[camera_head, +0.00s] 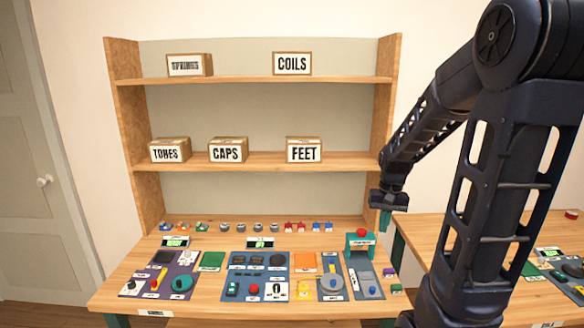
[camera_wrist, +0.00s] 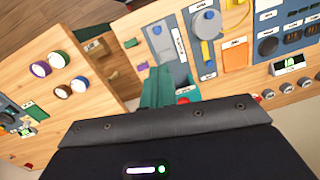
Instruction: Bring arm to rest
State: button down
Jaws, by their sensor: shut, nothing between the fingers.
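My gripper (camera_head: 385,219) shows in the head view at the end of my dark arm, pointing down at the right end of the workbench. Its teal fingers are together with nothing between them. It is above and just right of a teal press-like device with a red knob (camera_head: 361,236). In the wrist view the closed teal fingers (camera_wrist: 157,90) are seen from behind, over the bench's grey panel (camera_wrist: 168,52). The fingers partly hide the teal device; its red knob (camera_wrist: 183,99) shows beside them. I cannot tell their exact height above the bench.
A wooden shelf unit with labelled boxes, such as COILS (camera_head: 292,63) and FEET (camera_head: 304,150), stands behind the bench (camera_head: 125,300). Coloured part panels (camera_head: 255,275) cover the bench. A second table (camera_head: 425,235) stands to the right, past a gap. A door (camera_head: 30,160) is at the left.

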jog(key=s+r+n+t, duration=0.1)
jog(key=s+r+t, duration=0.4)
jog(key=s+r, duration=0.7)
jog(key=shift+s+a+r+n+h, duration=0.2)
jog(key=shift+s+a+n+h, duration=0.1)
jog(key=shift+s+h, duration=0.15)
jog(key=c, duration=2.2)
grip_release()
